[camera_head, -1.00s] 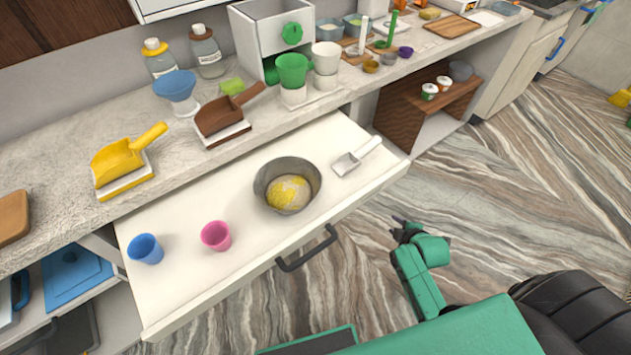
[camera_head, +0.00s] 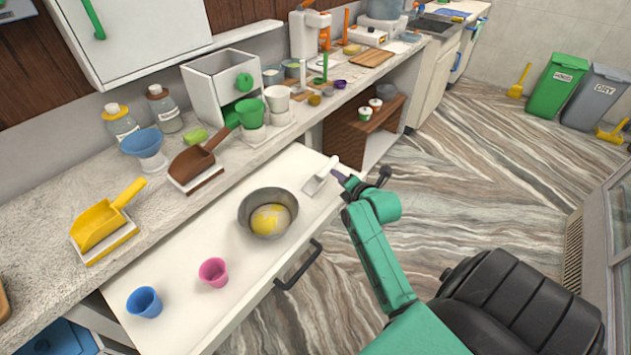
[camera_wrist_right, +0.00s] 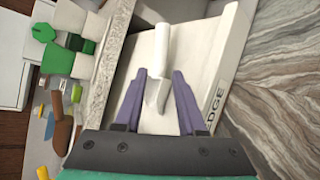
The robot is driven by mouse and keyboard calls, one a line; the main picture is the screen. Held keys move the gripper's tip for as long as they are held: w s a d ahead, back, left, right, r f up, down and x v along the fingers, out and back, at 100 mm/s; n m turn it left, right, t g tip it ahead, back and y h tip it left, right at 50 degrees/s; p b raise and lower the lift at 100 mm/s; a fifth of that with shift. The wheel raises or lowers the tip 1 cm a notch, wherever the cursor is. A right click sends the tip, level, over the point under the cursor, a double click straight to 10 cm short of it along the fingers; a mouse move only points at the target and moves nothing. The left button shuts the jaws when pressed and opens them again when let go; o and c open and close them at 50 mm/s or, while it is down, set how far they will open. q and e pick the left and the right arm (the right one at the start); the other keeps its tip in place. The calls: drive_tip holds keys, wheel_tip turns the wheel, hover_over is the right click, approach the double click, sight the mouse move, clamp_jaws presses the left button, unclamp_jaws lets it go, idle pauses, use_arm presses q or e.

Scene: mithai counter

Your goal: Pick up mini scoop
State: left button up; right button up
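The mini scoop (camera_head: 319,178), small and white with a grey-white pan, lies in the open white drawer (camera_head: 180,300) at its right end. In the right wrist view the scoop (camera_wrist_right: 161,62) has its handle pointing away and its pan close to my fingers. My right gripper (camera_head: 345,177) is beside the scoop's handle end in the head view. In the right wrist view its two purple fingers (camera_wrist_right: 161,75) are apart, one on each side of the scoop, with gaps visible between. The height of the fingers over the drawer is hard to tell. My left gripper is not in view.
A metal bowl (camera_head: 250,205) with yellow contents stands in the drawer, left of the scoop. A pink cup (camera_head: 213,272) and a blue cup (camera_head: 144,302) stand farther left. The counter behind holds a yellow scoop (camera_head: 100,222), a brown scoop (camera_head: 193,160) and green and white cups.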

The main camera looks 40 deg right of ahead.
sight(323, 174)
drive_tip(key=p+x, duration=0.1)
drive_tip(key=x, duration=0.7)
drive_tip(key=shift+w+d+f, duration=0.15)
clamp_jaws()
